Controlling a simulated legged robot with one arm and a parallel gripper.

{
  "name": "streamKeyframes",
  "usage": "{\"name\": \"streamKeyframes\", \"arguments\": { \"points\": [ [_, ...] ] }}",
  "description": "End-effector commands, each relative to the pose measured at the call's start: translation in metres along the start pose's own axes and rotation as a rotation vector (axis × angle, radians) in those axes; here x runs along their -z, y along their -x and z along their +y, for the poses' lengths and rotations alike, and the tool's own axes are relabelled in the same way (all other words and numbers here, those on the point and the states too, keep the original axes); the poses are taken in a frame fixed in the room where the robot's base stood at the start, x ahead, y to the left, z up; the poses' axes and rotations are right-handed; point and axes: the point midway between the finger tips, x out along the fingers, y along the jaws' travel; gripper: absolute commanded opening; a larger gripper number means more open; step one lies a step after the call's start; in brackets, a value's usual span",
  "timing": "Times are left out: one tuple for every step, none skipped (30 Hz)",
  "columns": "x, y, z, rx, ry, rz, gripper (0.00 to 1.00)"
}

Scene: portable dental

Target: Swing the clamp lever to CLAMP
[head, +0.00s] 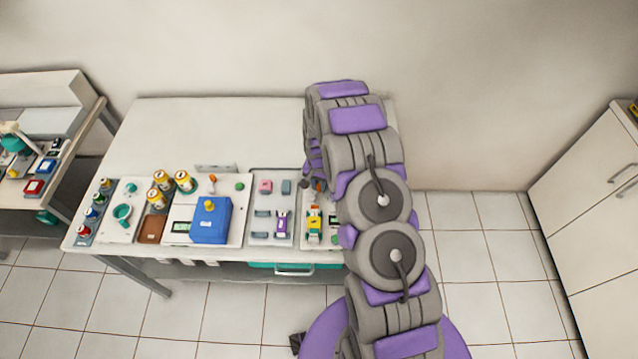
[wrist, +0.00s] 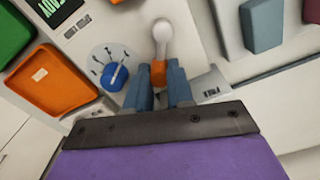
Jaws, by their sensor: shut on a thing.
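The clamp lever is a light grey rod with a round pale knob (wrist: 163,32) and an orange part near my gripper. In the wrist view, the two blue-grey fingers of my gripper (wrist: 159,80) stand on either side of the orange part and are shut on it. A pale plate (wrist: 205,88) beside the right finger carries a small label, blurred and partly turned away. In the head view my arm hides most of this spot; a bit of orange (head: 318,186) shows beside my gripper (head: 310,180).
A blue dial (wrist: 115,77) and an orange tray (wrist: 62,77) lie left of the fingers. On the bench (head: 200,125), a blue box (head: 211,221) and several jars are left of my arm. The back is clear.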

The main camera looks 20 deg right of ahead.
Motion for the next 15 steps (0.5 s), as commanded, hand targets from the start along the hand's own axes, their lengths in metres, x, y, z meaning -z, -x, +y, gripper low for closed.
{"name": "streamKeyframes", "arguments": {
  "points": [
    [-0.0015, -0.0010, 0.0007, -0.002, 0.000, -0.004, 0.00],
    [-0.0015, -0.0010, 0.0007, -0.002, 0.000, -0.004, 0.00],
    [-0.0015, -0.0009, 0.0007, -0.002, 0.000, -0.004, 0.00],
    [-0.0015, -0.0009, 0.0007, -0.002, 0.000, -0.004, 0.22],
    [-0.0014, -0.0009, 0.0007, -0.002, 0.000, -0.004, 0.25],
    [-0.0014, -0.0009, 0.0006, -0.002, 0.000, -0.004, 0.29],
    [-0.0013, -0.0008, 0.0006, -0.002, 0.000, -0.003, 0.32],
    [-0.0011, -0.0007, 0.0005, -0.002, 0.000, -0.003, 0.35],
    [-0.0010, -0.0006, 0.0005, -0.001, 0.000, -0.002, 0.39],
    [-0.0010, -0.0006, 0.0005, -0.001, 0.000, -0.002, 0.42],
    [-0.0009, -0.0005, 0.0004, -0.001, 0.000, -0.002, 0.44],
    [-0.0007, -0.0004, 0.0003, -0.001, 0.000, -0.002, 0.47],
    [-0.0007, -0.0004, 0.0003, -0.001, 0.001, -0.002, 0.47],
    [-0.0006, -0.0004, 0.0003, -0.001, 0.001, -0.002, 0.47],
    [-0.0006, -0.0004, 0.0003, -0.001, 0.001, -0.002, 0.47]
  ]
}}
